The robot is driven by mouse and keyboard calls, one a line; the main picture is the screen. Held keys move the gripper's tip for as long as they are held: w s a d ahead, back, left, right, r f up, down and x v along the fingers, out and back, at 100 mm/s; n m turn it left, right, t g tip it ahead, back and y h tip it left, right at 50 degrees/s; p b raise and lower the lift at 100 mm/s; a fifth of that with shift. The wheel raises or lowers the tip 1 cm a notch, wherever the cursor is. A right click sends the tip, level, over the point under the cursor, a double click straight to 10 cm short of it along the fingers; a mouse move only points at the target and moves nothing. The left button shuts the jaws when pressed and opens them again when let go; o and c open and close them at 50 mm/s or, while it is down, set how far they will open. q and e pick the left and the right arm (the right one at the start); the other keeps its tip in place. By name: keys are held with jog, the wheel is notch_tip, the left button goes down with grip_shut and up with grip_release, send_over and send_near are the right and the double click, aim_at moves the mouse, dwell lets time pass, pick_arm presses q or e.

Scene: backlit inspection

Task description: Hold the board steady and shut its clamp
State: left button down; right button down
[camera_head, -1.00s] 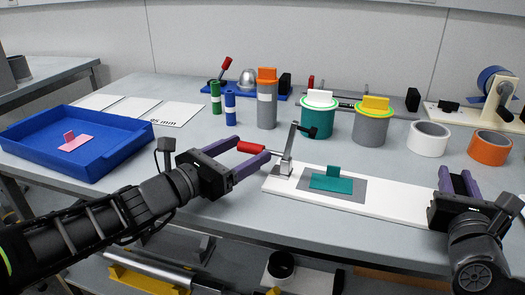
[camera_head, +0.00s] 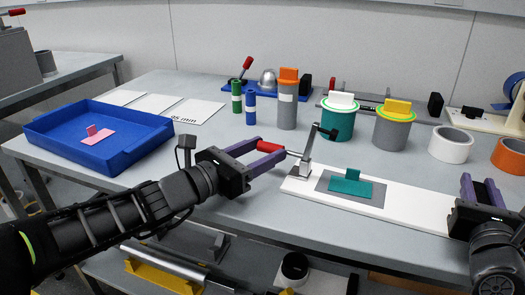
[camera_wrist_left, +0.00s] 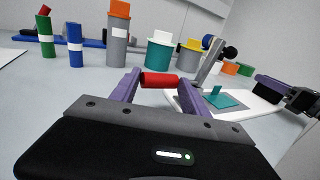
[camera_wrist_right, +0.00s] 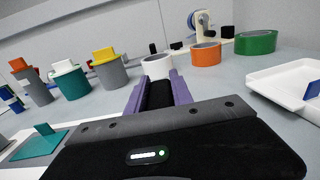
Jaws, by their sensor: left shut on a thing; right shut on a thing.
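The white board (camera_head: 415,207) lies on the bench and carries a grey pad (camera_head: 322,187) with a teal plate (camera_head: 350,187). The metal clamp (camera_head: 303,165) stands at the board's left end. Its black-tipped arm (camera_head: 327,132) points up, clear of the plate, and its red handle (camera_head: 270,147) points left. My left gripper (camera_head: 268,149) is shut on the red handle, which also shows between its fingers in the left wrist view (camera_wrist_left: 159,80). My right gripper (camera_head: 480,183) is shut at the board's right end, around a black part (camera_wrist_right: 158,95) in the right wrist view.
A blue tray (camera_head: 45,143) with a pink piece stands at the left. Behind the board are green and blue cylinders, a grey bottle (camera_head: 287,110), teal and grey canisters (camera_head: 390,133) and tape rolls (camera_head: 451,146).

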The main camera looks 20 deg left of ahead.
pick_arm(q)
jog(key=shift+d+r, duration=0.1)
jog(key=shift+d, duration=0.05)
pick_arm(e)
jog(key=shift+f, duration=0.25)
pick_arm(q)
jog(key=r+m, duration=0.1)
jog(key=m, duration=0.1)
jog(key=d+r+m+g+y, duration=0.1)
jog(key=r+m, duration=0.1)
jog(key=shift+s+r, duration=0.1)
jog(key=d+r+m+g+y, duration=0.1)
jog(key=d+r+m+y, duration=0.3)
jog(key=m, duration=0.4)
jog(key=shift+s+d+r+g+y, duration=0.3)
jog(key=shift+d+y, duration=0.2)
jog(key=shift+d, duration=0.7)
jog(key=c, duration=0.6)
grip_release()
jog(key=shift+r, duration=0.1)
